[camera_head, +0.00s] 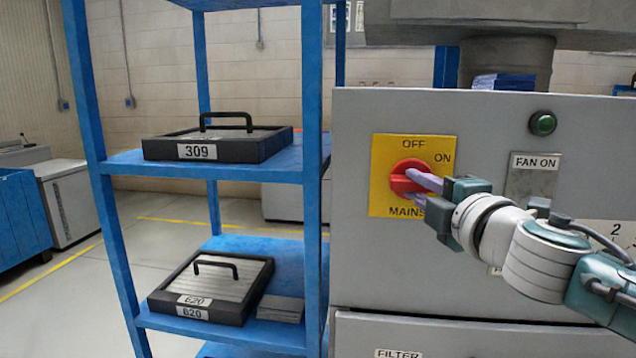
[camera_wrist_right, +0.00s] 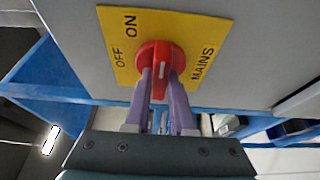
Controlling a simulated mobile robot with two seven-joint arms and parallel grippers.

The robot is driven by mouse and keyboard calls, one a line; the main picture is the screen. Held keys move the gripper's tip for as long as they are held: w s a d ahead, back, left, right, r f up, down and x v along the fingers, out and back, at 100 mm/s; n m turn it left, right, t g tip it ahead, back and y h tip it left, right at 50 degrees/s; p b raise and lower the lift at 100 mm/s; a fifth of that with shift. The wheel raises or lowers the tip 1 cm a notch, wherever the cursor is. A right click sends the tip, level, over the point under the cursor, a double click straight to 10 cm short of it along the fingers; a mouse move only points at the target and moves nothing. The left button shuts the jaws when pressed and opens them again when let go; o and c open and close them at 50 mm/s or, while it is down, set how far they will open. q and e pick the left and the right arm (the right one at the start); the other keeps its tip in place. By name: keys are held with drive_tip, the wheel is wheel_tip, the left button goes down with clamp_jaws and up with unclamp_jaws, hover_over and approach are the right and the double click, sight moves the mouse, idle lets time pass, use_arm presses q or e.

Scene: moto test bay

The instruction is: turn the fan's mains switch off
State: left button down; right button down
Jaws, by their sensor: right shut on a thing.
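The mains switch is a red rotary knob (camera_head: 402,182) on a yellow plate (camera_head: 385,150) marked OFF at the top, ON at the upper right and MAINS below. My right gripper (camera_head: 426,187) comes in from the right, its pale purple fingers shut on the knob. In the right wrist view the gripper (camera_wrist_right: 163,88) has one finger on each side of the knob (camera_wrist_right: 150,55). That view shows the plate (camera_wrist_right: 200,35) turned sideways. The knob's grip bar, with a white line, lies roughly across the plate; which mark it points to is hard to tell. My left gripper is out of view.
The plate is on a grey cabinet (camera_head: 365,270) with a green lamp (camera_head: 542,123) and a FAN ON label (camera_head: 534,162). A blue shelf rack (camera_head: 313,220) stands close on the left, holding black-framed panels 309 (camera_head: 218,150) and 620 (camera_head: 212,290).

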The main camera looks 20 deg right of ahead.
drive_tip(key=shift+w+a+r+n+g+h+p, duration=0.1)
drive_tip(key=shift+n+g+h+p, duration=0.8)
drive_tip(key=shift+n+p, duration=1.65)
drive_tip(key=shift+w+a+r+n+g+h+p, duration=0.15)
drive_tip(key=shift+n+g+h+p, duration=0.35)
drive_tip(key=shift+n+g+p, duration=1.35)
drive_tip(key=shift+s+a+r+n+g+h+p, duration=0.1)
drive_tip(key=shift+n+g+h+p, duration=0.45)
drive_tip(key=shift+n+p, duration=2.65)
drive_tip(key=shift+m+h+p, duration=0.25)
drive_tip(key=shift+m+p, duration=0.55)
drive_tip(key=c, duration=0.8)
unclamp_jaws()
drive_tip(key=shift+o, duration=0.2)
